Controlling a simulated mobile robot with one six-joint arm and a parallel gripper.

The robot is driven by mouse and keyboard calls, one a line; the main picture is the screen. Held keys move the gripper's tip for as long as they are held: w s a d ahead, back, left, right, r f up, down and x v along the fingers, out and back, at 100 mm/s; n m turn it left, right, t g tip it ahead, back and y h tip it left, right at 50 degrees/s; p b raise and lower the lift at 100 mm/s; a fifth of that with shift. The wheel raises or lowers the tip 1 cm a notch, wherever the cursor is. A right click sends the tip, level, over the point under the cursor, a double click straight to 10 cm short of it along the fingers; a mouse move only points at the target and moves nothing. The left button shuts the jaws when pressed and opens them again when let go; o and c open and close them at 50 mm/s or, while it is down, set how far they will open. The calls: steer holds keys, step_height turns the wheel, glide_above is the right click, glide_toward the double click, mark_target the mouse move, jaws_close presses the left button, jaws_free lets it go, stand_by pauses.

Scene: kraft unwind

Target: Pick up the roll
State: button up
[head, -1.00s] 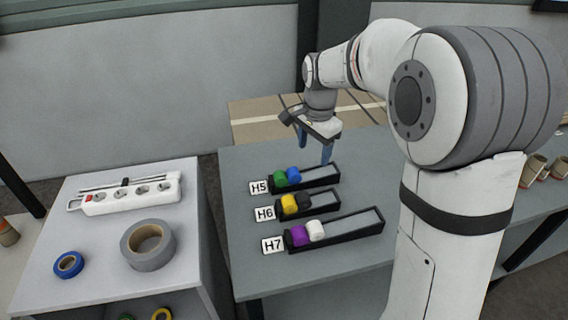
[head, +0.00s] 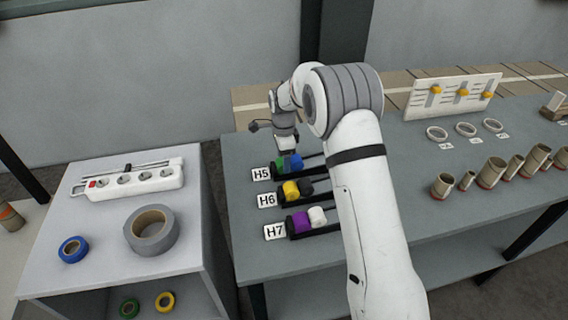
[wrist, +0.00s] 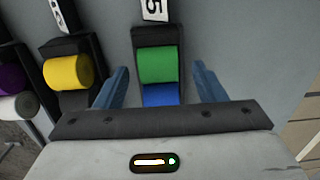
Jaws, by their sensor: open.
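My gripper (head: 287,146) is open and points down over the H5 rack in the head view. The rack holds a green roll (head: 281,163) next to the label, with a blue roll (head: 295,163) beside it. In the wrist view my blue fingers (wrist: 162,83) stand apart on either side of the rack, with the green roll (wrist: 157,64) and the blue roll (wrist: 160,95) between them in the picture. No contact shows, and the height of the fingertips over the rolls is hard to tell. The gripper body hides part of the blue roll.
The H6 rack holds a yellow roll (head: 290,191) and a black one. The H7 rack holds a purple roll (head: 300,222) and a white roll (head: 317,216). My arm covers the racks' right ends. Tape rolls and a power strip (head: 135,178) lie on the left table.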

steer(key=shift+f, duration=0.9)
steer(key=c, duration=1)
